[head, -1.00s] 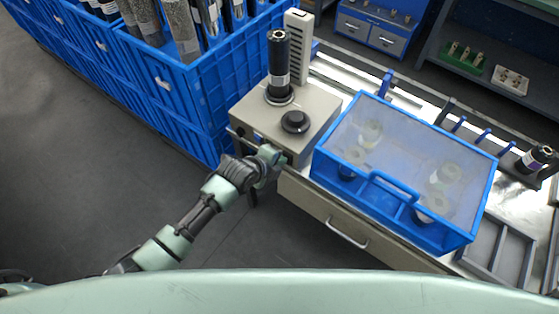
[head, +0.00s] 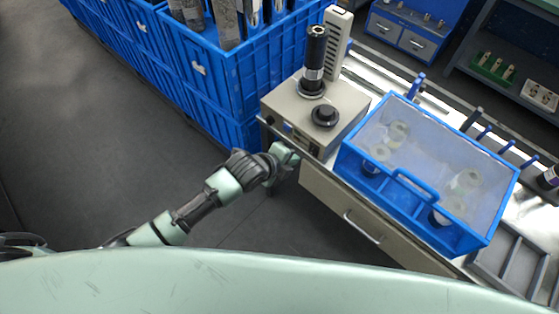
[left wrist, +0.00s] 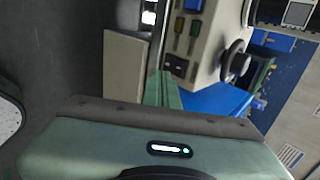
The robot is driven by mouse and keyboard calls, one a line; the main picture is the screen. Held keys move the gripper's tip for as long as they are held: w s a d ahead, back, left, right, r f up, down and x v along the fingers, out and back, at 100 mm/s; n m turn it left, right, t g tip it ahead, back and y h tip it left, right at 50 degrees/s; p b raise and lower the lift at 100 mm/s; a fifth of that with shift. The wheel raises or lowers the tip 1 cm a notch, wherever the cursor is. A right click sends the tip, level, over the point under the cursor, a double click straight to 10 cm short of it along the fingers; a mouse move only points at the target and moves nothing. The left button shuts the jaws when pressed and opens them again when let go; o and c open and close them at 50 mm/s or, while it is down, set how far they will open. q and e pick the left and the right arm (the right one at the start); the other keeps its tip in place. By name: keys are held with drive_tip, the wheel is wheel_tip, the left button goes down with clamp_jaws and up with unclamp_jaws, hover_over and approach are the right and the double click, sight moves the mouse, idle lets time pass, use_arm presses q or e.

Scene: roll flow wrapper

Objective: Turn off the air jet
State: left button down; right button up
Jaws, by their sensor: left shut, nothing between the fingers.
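A beige box-shaped device (head: 348,100) stands on the bench's left end, with a round black knob (head: 324,115) and an upright black cylinder (head: 314,60) on top. Its front face bears small controls, partly visible in the head view. In the left wrist view the front panel (left wrist: 205,60) shows small green and dark rectangular parts and a blue part; their settings cannot be read. My left gripper (head: 287,158) is shut and empty, just in front of and below this front face, apart from it. In the left wrist view its green fingers (left wrist: 163,90) point toward the panel. My right gripper is out of view.
A blue-framed clear-lidded box (head: 430,180) with several rolls stands right of the device. Stacked blue crates (head: 225,85) with dark rolls stand at the left. A drawer with a handle (head: 362,226) is under the bench. The floor (head: 90,150) at left is clear.

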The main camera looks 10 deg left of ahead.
use_arm(q)
drive_tip(key=shift+r+v, duration=0.25)
drive_tip(key=shift+v, duration=2.7)
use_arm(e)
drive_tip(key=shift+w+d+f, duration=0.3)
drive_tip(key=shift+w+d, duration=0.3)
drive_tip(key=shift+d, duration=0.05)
